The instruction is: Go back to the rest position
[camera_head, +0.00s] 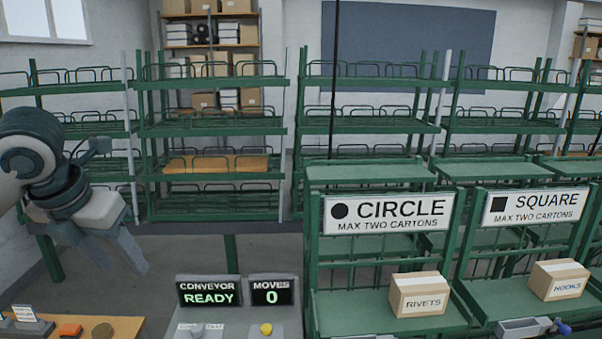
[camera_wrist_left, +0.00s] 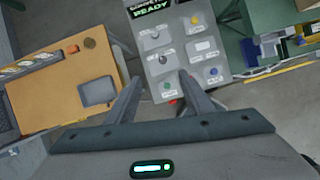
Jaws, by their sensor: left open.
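My left gripper (camera_head: 108,255) is at the left of the head view, raised above the floor near the small wooden table. Its fingers point down and to the right, apart and empty. In the left wrist view the left gripper (camera_wrist_left: 158,88) also shows open, with nothing between its fingers. Beyond its fingertips is the control panel (camera_wrist_left: 165,50) with several knobs and buttons. My right gripper is in neither view.
The conveyor display (camera_head: 209,292) reads READY and the moves display (camera_head: 270,291) reads 0. Cartons marked RIVETS (camera_head: 420,295) and HOOKS (camera_head: 558,280) sit on green racks under CIRCLE and SQUARE signs. A wooden table (camera_wrist_left: 60,97) holds a dark tablet (camera_wrist_left: 97,91).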

